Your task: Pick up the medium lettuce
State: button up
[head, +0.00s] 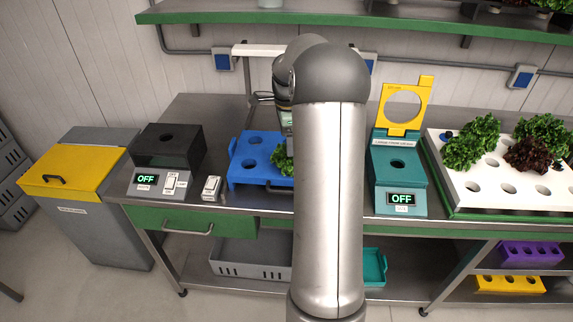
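A green lettuce (282,159) shows at the right of the blue tray (237,183), partly hidden behind my arm. Two more green lettuces, one at the left (471,143) and one at the back right (543,130), stand in the white tray (456,200) at the right. A dark red lettuce (528,156) is between and in front of them. I cannot tell for sure which one is the medium lettuce. My gripper (287,125) is mostly hidden behind my arm, above the lettuce in the blue tray. Its fingers cannot be made out.
A black box with an OFF display (146,179) stands at the left of the steel table. A teal device (399,178) with a raised yellow ring lid (405,103) stands between my arm and the white tray. A yellow-lidded bin (70,178) is at the far left. A green-edged shelf (220,17) hangs above.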

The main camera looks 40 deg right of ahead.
aim_at(287, 163)
jog(key=shift+a+f+p, duration=0.15)
jog(key=shift+f+p, duration=0.3)
jog(key=shift+f, duration=1.15)
jog(key=shift+a+f+p, duration=0.1)
jog(key=shift+f+p, duration=0.3)
jog(key=shift+f, duration=1.2)
jog(key=c, duration=1.1)
